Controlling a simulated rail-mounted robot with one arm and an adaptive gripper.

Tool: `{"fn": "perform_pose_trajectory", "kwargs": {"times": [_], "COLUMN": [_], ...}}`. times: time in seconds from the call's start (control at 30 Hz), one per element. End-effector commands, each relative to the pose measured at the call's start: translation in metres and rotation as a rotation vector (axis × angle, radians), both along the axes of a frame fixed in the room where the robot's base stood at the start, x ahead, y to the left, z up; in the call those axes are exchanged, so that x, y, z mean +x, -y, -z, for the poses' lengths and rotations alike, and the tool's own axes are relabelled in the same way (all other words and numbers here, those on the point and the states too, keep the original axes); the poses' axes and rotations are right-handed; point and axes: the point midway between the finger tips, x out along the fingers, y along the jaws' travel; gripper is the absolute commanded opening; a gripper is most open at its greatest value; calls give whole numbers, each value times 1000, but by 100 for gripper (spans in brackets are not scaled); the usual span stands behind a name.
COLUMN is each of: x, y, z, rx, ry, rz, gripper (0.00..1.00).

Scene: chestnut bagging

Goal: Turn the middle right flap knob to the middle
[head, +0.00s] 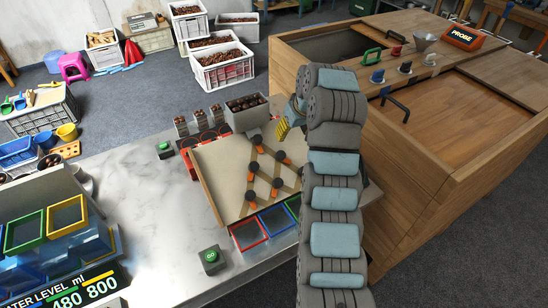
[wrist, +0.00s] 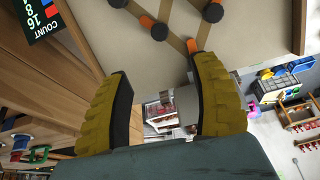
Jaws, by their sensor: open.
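The sloping beige board (head: 212,172) stands on the marble table, with dark round flap knobs and orange-tipped flaps on it. One right-hand knob (head: 280,155) and a lower right-hand knob (head: 277,182) show in the head view; I cannot tell surely which is the middle right one. My gripper (head: 284,129) is beside the upper right of the board. In the wrist view its yellow fingers (wrist: 165,85) are apart, with nothing between them. Beyond the fingertips there are dark knobs, one at upper centre (wrist: 158,31) and one farther right (wrist: 213,12).
Red, blue and green framed bins (head: 249,234) sit below the board's lower edge. A grey hopper with chestnuts (head: 246,112) stands behind it. The wooden cabinet (head: 425,160) is close on the right.

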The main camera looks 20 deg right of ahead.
Motion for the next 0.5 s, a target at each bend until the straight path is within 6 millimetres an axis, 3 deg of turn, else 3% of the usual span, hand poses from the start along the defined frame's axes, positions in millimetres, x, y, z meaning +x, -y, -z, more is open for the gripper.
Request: {"fn": "perform_pose_trajectory", "kwargs": {"times": [0.5], "x": [28], "y": [-5], "z": [71], "rx": [1], "ry": [-3], "rz": [0], "gripper": [62]}}
